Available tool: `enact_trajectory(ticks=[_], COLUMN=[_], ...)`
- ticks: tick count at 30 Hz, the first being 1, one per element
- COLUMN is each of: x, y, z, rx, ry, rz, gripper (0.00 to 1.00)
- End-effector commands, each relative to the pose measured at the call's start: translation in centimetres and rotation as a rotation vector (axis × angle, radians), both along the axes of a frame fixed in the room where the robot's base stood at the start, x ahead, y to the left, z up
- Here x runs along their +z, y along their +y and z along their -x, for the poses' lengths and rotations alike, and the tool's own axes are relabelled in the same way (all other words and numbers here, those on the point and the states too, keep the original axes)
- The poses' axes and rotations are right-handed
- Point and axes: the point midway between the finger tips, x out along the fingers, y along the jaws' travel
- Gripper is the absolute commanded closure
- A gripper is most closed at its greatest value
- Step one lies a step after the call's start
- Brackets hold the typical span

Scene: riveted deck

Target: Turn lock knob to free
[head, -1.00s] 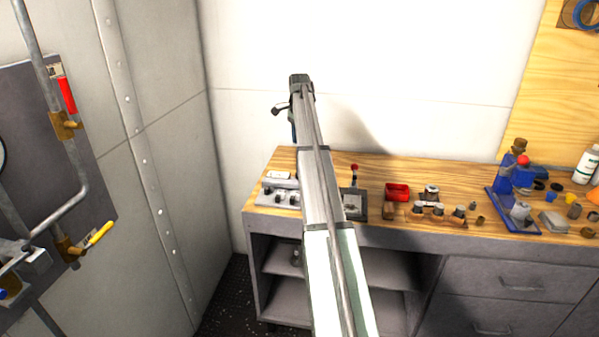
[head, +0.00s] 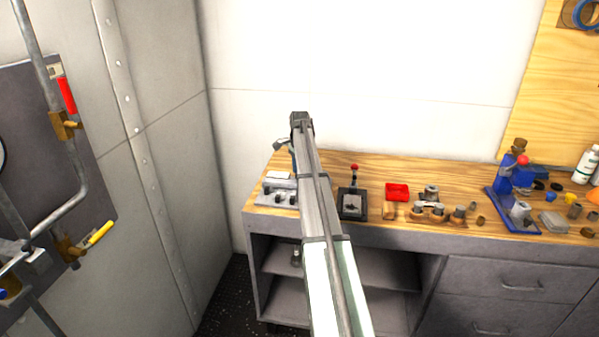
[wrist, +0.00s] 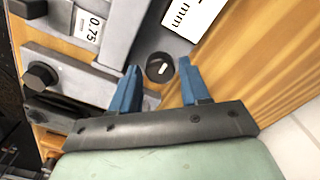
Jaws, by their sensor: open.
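The lock knob (wrist: 159,68) is a small round dark knob with a white mark, on a grey device (wrist: 140,45) in the wrist view. My gripper (wrist: 160,65) is open, its two blue fingers apart on either side of the knob in the picture. I cannot tell how far the fingertips are above the knob. In the head view the grey device (head: 268,194) sits at the bench's left end, with my gripper (head: 285,148) at its back. My arm hides part of the device, and the lock knob cannot be made out there.
On the wooden bench (head: 380,168) stand a red-tipped lever box (head: 352,205), a red tray (head: 397,191) and a blue stand (head: 513,205). A wall is behind.

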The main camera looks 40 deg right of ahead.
Motion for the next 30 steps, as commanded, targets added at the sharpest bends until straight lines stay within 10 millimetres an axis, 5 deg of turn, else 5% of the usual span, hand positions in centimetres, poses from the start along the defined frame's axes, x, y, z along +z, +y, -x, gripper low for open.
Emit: enact_trajectory(ticks=[12,25,30], x=[-0.59,-0.58,-0.58], y=[-0.01,0.0,0.0], z=[-0.01,-0.01,-0.01], rx=[0.0,0.0,0.009], ry=[-0.001,-0.001,0.0], rz=[0.0,0.0,0.0], gripper=[0.54,0.95,0.95])
